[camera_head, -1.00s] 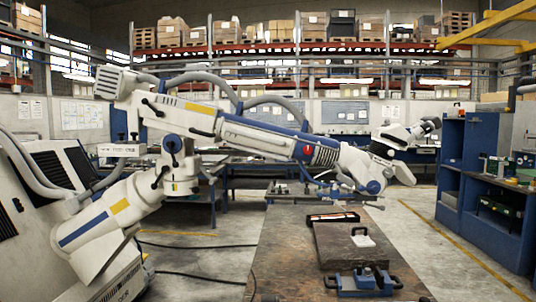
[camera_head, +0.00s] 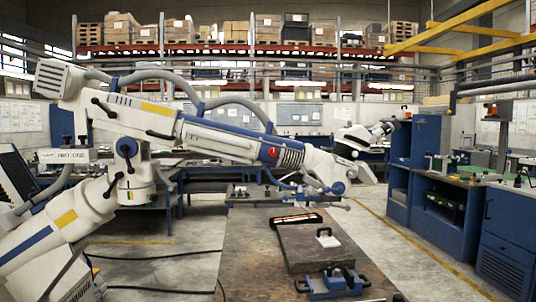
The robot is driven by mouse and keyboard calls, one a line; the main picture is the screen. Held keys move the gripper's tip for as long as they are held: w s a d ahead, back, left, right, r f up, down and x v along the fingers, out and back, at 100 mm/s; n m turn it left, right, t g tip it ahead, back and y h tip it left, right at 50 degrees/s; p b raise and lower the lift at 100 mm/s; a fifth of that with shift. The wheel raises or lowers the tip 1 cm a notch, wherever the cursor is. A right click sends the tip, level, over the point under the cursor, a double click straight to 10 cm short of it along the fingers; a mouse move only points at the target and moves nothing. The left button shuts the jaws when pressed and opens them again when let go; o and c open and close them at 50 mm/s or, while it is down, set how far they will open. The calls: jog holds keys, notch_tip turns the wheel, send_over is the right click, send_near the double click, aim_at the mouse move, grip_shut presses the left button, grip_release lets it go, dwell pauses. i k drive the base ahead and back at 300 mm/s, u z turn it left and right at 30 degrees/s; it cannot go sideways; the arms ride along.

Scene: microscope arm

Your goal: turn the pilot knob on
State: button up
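A large white and blue microscope arm (camera_head: 210,132) reaches from the left across the middle, with its head (camera_head: 352,142) at the right end. Several black lever handles stick out of it, and a dark round knob (camera_head: 127,147) sits on its left joint. A small red round spot (camera_head: 272,153) shows beside a dark ribbed section. None of these is clearly marked as the pilot knob, so I cannot tell which part it is. My gripper is not in view.
A brown worktable (camera_head: 250,262) stands below the arm's head, with a grey plate (camera_head: 320,246), a black tray (camera_head: 296,221) and a blue clamp-like fixture (camera_head: 334,283) on it. Blue cabinets (camera_head: 445,203) stand at right. Open floor (camera_head: 385,232) lies between, and black cables cross the floor at left.

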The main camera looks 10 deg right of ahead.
aim_at(273, 152)
jog(key=u, duration=0.05)
jog(key=i, duration=1)
jog(key=z, duration=0.05)
